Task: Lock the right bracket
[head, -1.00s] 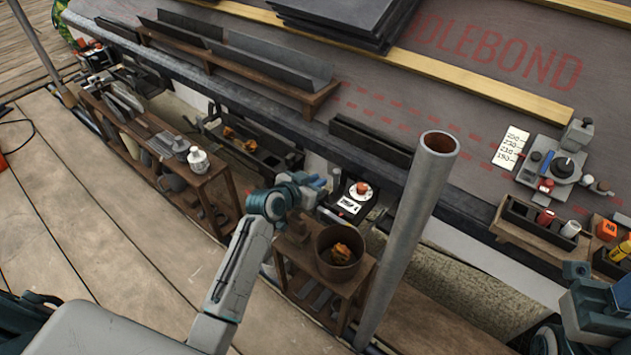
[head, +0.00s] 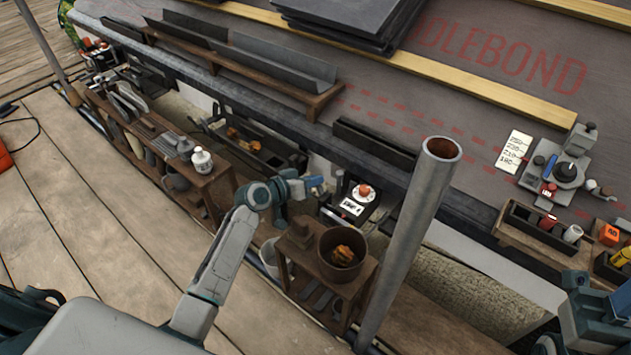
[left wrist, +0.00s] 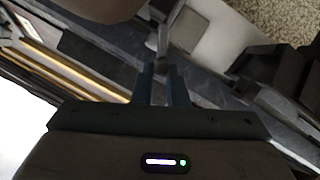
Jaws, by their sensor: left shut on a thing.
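My left gripper (head: 315,184) is below the roof's edge, just left of a dark fitting with a red-and-white knob (head: 363,191) and a small white label (head: 351,207). I cannot tell for sure whether this fitting is the right bracket. In the left wrist view, the two fingers (left wrist: 160,84) are close together on a thin grey metal piece (left wrist: 162,45). Whether that piece belongs to the bracket is unclear. Part of my right arm shows at the lower right edge of the head view, with no fingers to make out.
A brown pot (head: 342,248) stands on a small wooden stand just below my left gripper. A grey upright pipe (head: 412,240) rises to its right. A wooden bench (head: 213,187) with tools and a white bottle (head: 202,160) stands to the left.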

